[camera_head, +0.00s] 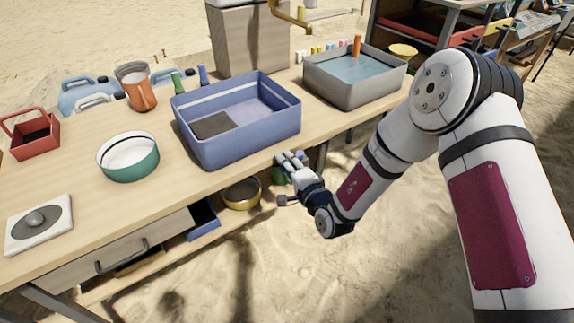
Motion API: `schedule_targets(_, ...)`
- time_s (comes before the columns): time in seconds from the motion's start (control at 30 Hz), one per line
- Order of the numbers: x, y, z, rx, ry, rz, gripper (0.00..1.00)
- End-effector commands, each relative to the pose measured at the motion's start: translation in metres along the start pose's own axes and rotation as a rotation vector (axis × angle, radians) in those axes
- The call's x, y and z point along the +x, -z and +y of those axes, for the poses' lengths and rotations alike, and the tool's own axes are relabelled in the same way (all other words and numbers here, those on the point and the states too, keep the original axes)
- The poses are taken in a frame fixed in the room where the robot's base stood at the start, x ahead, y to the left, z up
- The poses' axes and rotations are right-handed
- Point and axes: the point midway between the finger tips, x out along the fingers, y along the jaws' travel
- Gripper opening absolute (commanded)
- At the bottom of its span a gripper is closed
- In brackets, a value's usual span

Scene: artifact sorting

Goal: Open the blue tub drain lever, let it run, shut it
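The blue tub (250,139) stands on the wooden workbench, near the middle of the camera_head view. A dark grey flat piece (212,125) lies in its left part, and the rest of its floor looks pale blue. I cannot make out a drain lever on the tub. My gripper (281,180) is off the bench's front edge, below and right of the tub's front corner. Its fingers look spread, with nothing visible between them. From this view I cannot tell whether it touches anything.
A grey tub (345,93) with water and an orange upright piece (357,46) stands right of the blue tub. A teal bowl (129,168) and orange jug (141,97) stand left. A brass-coloured bowl (242,202) sits below the bench. Open sand lies in front.

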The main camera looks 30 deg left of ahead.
Motion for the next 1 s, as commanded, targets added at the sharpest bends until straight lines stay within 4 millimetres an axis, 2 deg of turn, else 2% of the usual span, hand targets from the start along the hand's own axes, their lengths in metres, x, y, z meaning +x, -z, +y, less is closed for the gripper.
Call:
schedule_targets(0.23,-0.001,0.000,-0.001,-0.001,0.002,0.000,0.35)
schedule_targets(0.37,-0.011,0.000,-0.001,-0.001,0.001,0.000,0.35)
schedule_targets(0.8,-0.094,0.000,0.000,0.000,-0.001,0.000,0.35)
schedule_targets(1.0,-0.116,0.000,0.000,-0.001,0.000,0.000,0.35)
